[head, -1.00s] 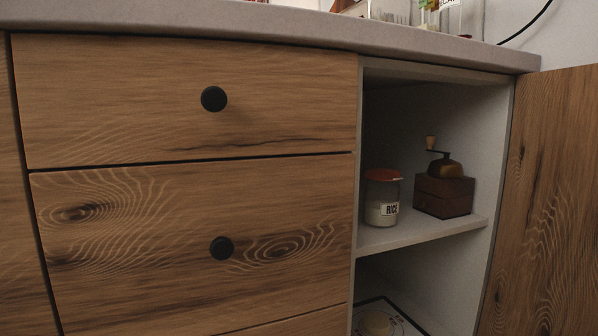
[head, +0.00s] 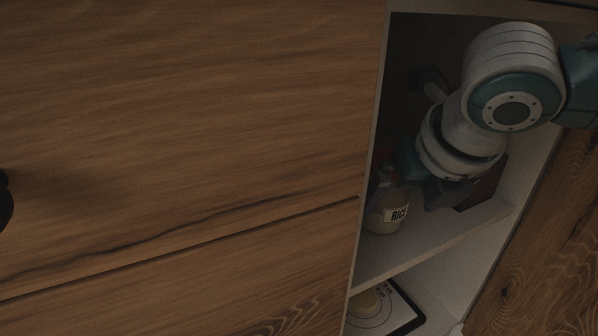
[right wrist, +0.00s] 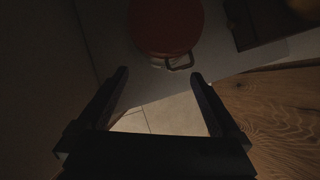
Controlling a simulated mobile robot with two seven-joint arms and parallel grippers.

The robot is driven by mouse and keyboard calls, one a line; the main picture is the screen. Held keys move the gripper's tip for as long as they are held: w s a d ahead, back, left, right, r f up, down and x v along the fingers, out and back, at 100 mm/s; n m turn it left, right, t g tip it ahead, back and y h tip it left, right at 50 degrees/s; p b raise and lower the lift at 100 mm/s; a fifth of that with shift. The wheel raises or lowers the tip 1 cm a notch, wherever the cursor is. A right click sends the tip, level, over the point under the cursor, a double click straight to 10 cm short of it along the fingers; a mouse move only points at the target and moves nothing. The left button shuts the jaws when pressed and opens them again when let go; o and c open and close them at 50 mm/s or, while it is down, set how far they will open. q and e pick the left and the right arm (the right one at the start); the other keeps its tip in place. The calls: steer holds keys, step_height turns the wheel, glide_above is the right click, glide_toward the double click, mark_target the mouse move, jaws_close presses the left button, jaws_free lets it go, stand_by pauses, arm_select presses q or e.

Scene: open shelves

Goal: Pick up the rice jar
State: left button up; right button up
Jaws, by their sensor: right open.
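The rice jar (head: 387,212) stands upright on the cabinet's upper shelf, with a white label reading RICE. My arm partly hides its top in the head view. In the right wrist view its red lid (right wrist: 166,25) shows from above, with a wire clasp at the near rim. My right gripper (right wrist: 160,74) is open and empty, its two fingers pointing towards the lid. The lid lies just beyond the fingertips, not between them. In the head view the gripper is inside the cabinet, close to the jar's top. My left gripper is out of view.
A dark wooden grinder (head: 486,186) stands right of the jar, mostly hidden by my arm. The shelf (head: 440,242) has an open front edge. Below lies a flat dark-rimmed item (head: 405,317). Drawer fronts (head: 190,130) stand left, the open door (head: 545,245) right.

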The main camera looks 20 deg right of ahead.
steer(key=w, duration=0.1)
steer(key=w+b, duration=0.1)
steer(key=shift+w+d, duration=0.35)
steer(key=shift+d, duration=0.05)
steer(key=b+x, duration=0.3)
steer(key=x, duration=0.2)
steer(key=shift+w+d+b, duration=0.1)
steer(key=shift+w+b, duration=0.15)
steer(key=shift+b, duration=0.05)
jaws_close()
